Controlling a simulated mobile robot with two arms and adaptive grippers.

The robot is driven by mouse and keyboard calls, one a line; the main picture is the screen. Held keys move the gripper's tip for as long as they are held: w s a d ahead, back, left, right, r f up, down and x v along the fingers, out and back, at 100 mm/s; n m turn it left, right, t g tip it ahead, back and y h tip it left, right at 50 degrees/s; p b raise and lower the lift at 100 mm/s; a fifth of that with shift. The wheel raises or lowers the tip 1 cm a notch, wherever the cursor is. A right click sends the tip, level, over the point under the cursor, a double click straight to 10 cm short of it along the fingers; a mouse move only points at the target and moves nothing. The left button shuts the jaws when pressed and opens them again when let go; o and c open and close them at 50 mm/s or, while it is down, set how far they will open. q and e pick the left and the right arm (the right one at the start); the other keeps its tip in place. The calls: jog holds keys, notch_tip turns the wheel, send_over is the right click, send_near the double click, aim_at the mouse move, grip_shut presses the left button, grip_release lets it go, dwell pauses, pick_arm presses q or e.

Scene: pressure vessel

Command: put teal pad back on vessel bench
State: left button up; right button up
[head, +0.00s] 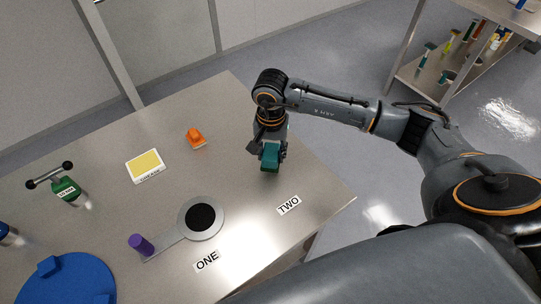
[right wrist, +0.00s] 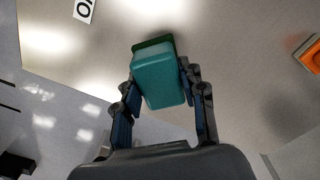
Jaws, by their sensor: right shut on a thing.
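The teal pad (head: 270,155) is a small block held at the tips of my right gripper (head: 268,148), over the right part of the metal bench (head: 235,100). In the right wrist view, the teal pad (right wrist: 160,82) sits between the two fingers of my right gripper (right wrist: 163,95), with a darker green layer at its far end. The fingers are shut on its sides. I cannot tell whether the pad touches the bench top. My left gripper does not show.

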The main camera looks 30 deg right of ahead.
aim_at(270, 160)
jog(key=shift+w+f, duration=0.2)
jog(key=shift+f, duration=0.05)
notch_tip(270, 160, down, 2)
jog(key=shift+f+p, duration=0.15)
jog(key=shift+p, duration=0.65)
jog(key=shift+f, duration=0.45)
jog(key=shift+w+f+b, duration=0.1)
jog(key=shift+f+b, duration=0.15)
jog(key=shift+b, duration=0.05)
jog(key=o, duration=1.1)
jog(key=shift+r, duration=0.1)
